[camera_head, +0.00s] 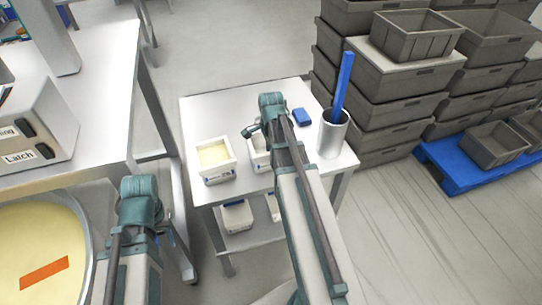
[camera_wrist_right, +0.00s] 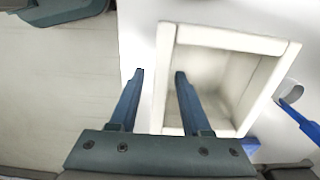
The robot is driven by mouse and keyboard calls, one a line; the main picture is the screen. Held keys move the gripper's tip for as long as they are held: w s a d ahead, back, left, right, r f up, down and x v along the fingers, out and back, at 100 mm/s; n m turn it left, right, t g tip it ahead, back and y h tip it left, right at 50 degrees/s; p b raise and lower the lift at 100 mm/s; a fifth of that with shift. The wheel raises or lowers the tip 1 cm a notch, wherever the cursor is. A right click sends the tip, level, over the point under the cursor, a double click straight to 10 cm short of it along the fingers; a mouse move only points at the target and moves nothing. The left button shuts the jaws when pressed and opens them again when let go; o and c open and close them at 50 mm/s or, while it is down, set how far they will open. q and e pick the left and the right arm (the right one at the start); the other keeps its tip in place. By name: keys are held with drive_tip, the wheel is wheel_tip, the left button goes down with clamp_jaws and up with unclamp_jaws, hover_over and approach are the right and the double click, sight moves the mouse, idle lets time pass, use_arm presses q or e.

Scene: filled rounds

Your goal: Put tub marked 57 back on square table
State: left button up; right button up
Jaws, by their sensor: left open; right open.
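The square table (camera_head: 195,115) is white, in the middle of the head view. A white tub with pale yellow filling (camera_head: 213,155) stands on its left part; its label is too small to read. A second white tub (camera_head: 259,152) stands beside it, partly hidden by my right arm. In the right wrist view a white tub (camera_wrist_right: 285,47) looks empty. My right gripper (camera_wrist_right: 160,73) is open over its left wall, one finger outside and one over the inside. My left gripper (camera_head: 140,190) is at the lower left, away from the table; its fingers are hidden. I cannot read 57 anywhere.
A metal cup (camera_head: 333,136) with a blue stick and a small blue block (camera_head: 301,116) stand on the table. More tubs (camera_head: 236,217) sit on its lower shelf. Grey crates (camera_head: 385,105) are stacked at right. A round yellow-filled vat (camera_head: 30,235) is lower left.

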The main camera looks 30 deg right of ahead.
wheel_tip(320, 180, up, 11)
drive_tip(key=p, duration=0.9)
drive_tip(key=shift+f+p, duration=0.15)
drive_tip(key=shift+p, duration=0.25)
drive_tip(key=shift+a, duration=0.3)
drive_tip(key=s+a+n, duration=0.3)
drive_tip(key=a+n, duration=0.5)
drive_tip(key=a, duration=0.1)
drive_tip(key=s+a+n, duration=0.4)
drive_tip(key=a+n, duration=0.4)
drive_tip(key=a, duration=0.2)
drive_tip(key=s+a+n+h, duration=0.1)
drive_tip(key=s+a+n, duration=0.3)
drive_tip(key=a+n, duration=0.4)
drive_tip(key=shift+a, duration=0.75)
